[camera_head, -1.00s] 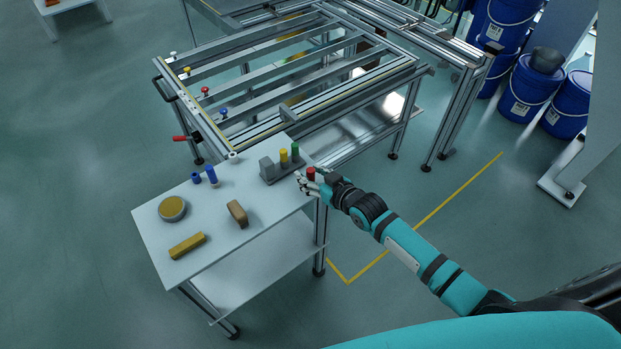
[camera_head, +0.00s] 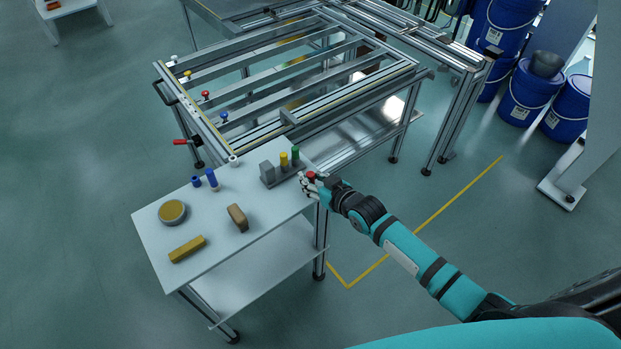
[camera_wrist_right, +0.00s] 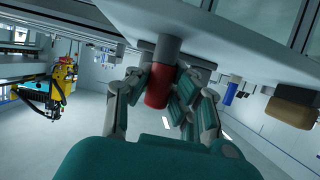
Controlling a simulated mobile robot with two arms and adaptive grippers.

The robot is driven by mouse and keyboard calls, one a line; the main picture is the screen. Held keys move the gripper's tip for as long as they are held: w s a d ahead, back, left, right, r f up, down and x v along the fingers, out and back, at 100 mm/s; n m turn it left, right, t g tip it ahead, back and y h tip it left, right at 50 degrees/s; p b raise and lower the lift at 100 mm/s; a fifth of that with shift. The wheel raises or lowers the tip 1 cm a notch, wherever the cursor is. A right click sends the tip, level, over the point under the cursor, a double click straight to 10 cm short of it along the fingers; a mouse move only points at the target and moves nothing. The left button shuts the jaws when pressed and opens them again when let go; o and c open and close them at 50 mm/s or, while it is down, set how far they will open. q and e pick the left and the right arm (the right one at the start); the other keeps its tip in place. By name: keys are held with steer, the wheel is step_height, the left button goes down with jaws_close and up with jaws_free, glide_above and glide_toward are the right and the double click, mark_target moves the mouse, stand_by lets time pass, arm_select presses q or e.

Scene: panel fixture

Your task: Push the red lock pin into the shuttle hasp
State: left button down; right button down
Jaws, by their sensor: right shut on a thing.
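The red lock pin (camera_head: 311,176) is at the far right corner of the small white table, just right of the pin rack. My right gripper (camera_head: 309,183) is shut around it. In the right wrist view the pin's red body (camera_wrist_right: 158,86) is between the fingers (camera_wrist_right: 160,100), and its grey end (camera_wrist_right: 167,48) sticks out toward the table. I cannot tell whether that end touches anything. A red-topped knob (camera_head: 205,94) and a red lever (camera_head: 182,142) show at the aluminium frame's left end. I cannot tell which part is the shuttle hasp. My left gripper is not in view.
The rack (camera_head: 268,181) holds a yellow pin (camera_head: 283,159) and a green pin (camera_head: 295,153). Blue pieces (camera_head: 211,178), a round tin (camera_head: 172,211), a brown block (camera_head: 237,217) and a yellow bar (camera_head: 187,249) lie on the white table (camera_head: 215,265). The aluminium frame (camera_head: 345,95) stands behind.

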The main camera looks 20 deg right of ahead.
mark_target(311, 175)
steer(key=c, duration=1.9)
jaws_free()
steer(key=shift+d, duration=0.1)
jaws_close()
steer(key=shift+w+r+p, duration=0.15)
steer(key=shift+r+p, duration=0.15)
steer(key=shift+r+p, duration=1)
steer(key=shift+p, duration=0.1)
steer(key=shift+r+p, duration=0.55)
step_height(311, 175, up, 5)
steer(key=p, duration=0.5)
